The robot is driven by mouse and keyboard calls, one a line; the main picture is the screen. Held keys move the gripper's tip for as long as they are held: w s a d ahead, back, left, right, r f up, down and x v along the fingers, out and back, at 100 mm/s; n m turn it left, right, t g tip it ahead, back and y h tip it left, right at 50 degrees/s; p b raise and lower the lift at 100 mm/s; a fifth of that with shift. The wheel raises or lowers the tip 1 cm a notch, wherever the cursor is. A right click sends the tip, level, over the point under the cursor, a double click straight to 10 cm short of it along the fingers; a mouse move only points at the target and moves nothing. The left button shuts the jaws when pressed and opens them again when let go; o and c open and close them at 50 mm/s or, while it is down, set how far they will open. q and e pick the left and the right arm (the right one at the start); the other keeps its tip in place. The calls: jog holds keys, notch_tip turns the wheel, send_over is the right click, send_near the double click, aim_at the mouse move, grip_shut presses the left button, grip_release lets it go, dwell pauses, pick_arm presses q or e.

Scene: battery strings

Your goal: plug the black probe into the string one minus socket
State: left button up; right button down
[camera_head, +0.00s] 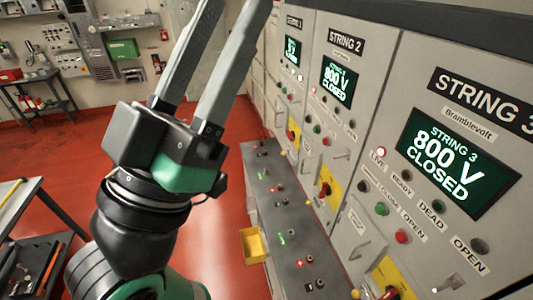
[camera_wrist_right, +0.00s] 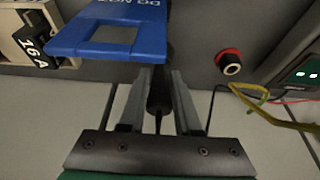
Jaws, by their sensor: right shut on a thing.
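My right gripper (camera_wrist_right: 158,72) shows in the right wrist view, shut on the black probe (camera_wrist_right: 158,95), whose lead runs back between the fingers. The probe's tip lies in the dark area beside a blue plate, and I cannot tell whether it touches a socket. A red-ringed socket (camera_wrist_right: 230,62) sits on the grey face to the right. I cannot make out the minus socket in this view. In the head view, the string one panel (camera_head: 293,24) is at the back of the cabinet row. My left gripper (camera_head: 232,12) is large in front, fingers apart and empty.
The blue plate (camera_wrist_right: 105,35) with a square window and a black "16 A" part (camera_wrist_right: 40,47) are close to the right fingers. Yellow-green and red wires lie at right. A grey ledge (camera_head: 262,170) with small sockets runs below the cabinets, with a yellow bin (camera_head: 253,245) beside it.

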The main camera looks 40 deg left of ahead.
jog(key=shift+r, duration=0.2)
jog(key=shift+r+p, duration=1.45)
jog(key=shift+p, duration=0.1)
jog(key=shift+r, duration=0.25)
notch_tip(320, 180, up, 5)
jog(key=p, duration=0.5)
jog(key=shift+f, duration=0.1)
